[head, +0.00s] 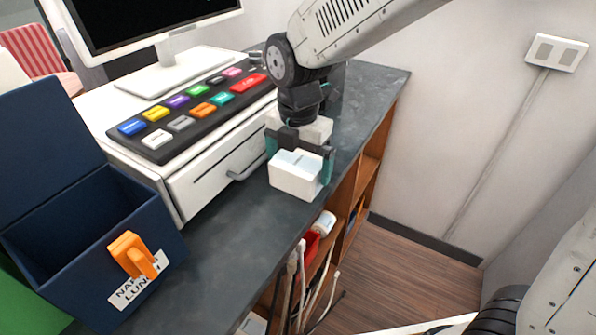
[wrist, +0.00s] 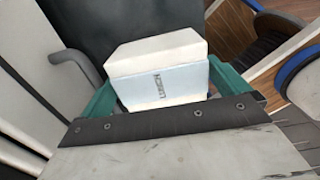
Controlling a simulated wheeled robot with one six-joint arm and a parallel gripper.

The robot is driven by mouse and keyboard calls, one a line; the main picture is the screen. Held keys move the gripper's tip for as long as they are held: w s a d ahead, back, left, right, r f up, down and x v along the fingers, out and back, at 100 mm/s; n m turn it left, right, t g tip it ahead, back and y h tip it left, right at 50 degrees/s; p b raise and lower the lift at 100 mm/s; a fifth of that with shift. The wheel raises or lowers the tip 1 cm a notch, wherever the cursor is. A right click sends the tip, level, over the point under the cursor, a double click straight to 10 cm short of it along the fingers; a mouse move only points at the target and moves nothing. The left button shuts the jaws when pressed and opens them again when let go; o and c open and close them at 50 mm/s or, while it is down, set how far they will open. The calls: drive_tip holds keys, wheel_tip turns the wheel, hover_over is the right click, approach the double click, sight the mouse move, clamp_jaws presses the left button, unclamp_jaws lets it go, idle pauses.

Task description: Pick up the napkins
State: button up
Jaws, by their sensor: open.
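The napkins (head: 296,178) are a white block at the counter's right part, in front of the drawer unit. In the wrist view the napkins (wrist: 158,78) show a pale band with the word LUNCH. My gripper (head: 299,160) points down over them from above. Its teal fingers stand on either side of the block, open. In the wrist view my gripper (wrist: 168,88) has the block between its fingers, with a small gap seeming to show at the right. The block's underside is hidden, and I cannot tell whether both fingers touch it.
A dark blue open box (head: 150,205) with an orange clip and a napkin lunch label stands at the left. A white drawer unit (head: 215,182) carries a panel of coloured buttons (head: 190,115). The dark counter (head: 235,235) is clear between box and napkins. Its edge drops to shelves at right.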

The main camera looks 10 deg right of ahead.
drive_tip(key=shift+c, duration=0.3)
drive_tip(key=c, duration=0.8)
drive_tip(key=shift+c, duration=0.2)
drive_tip(key=shift+r, duration=0.15)
